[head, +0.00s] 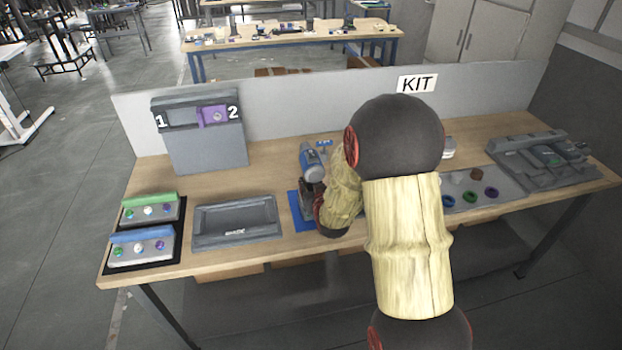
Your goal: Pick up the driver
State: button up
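The driver (312,161), a blue and grey power tool, stands at the middle of the workbench, on or just above a blue mat (296,211). Its lower part is dark and partly hidden by my arm. My arm reaches down to it from the right, with its wrist right beside the driver. My gripper (309,194) is at the driver's lower part, largely hidden and hard to tell from the dark tool body. I cannot see its fingers clearly, nor whether they close on the driver.
An empty grey tray (237,240) lies left of the mat. Green and blue button boxes (148,246) sit at the left edge. A grey stand (205,150) marked 1 and 2 is behind. A parts tray (508,194) and grey fixture (545,160) are at right.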

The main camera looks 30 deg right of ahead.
grip_shut()
jog(key=shift+w+r, duration=0.1)
jog(key=shift+r, duration=0.05)
jog(key=shift+r, duration=0.1)
